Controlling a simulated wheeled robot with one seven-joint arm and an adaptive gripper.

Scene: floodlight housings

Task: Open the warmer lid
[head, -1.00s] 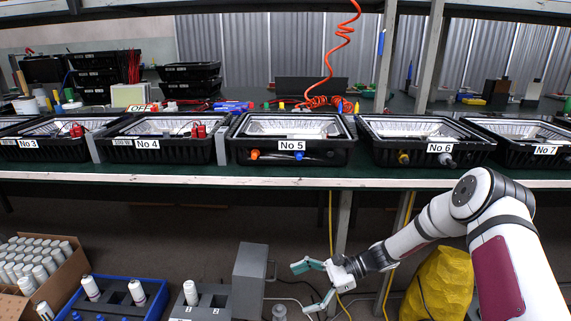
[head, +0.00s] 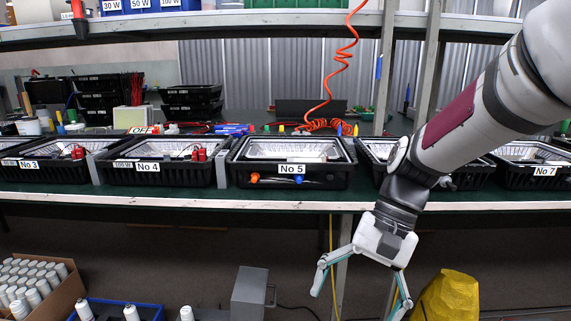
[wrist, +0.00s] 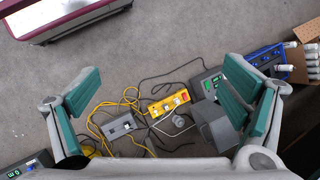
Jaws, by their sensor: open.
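A grey box (head: 251,289), apparently the warmer, stands low below the bench in the head view, with a bar handle on its right side. Its lower part is cut off by the picture edge. In the wrist view the grey box (wrist: 216,130) is just left of the right finger, well below it. I cannot tell clearly which part is the lid. My gripper (head: 357,302) hangs fingers down, right of the box and apart from it. In the wrist view my gripper (wrist: 163,92) is open with nothing between its fingers.
The bench edge (head: 200,204) and a metal post (head: 342,262) are close behind my gripper. Several black housings (head: 290,162) line the bench. A yellow bag (head: 446,296) is at right. Yellow cables (wrist: 118,112) and a yellow power strip (wrist: 167,102) lie below.

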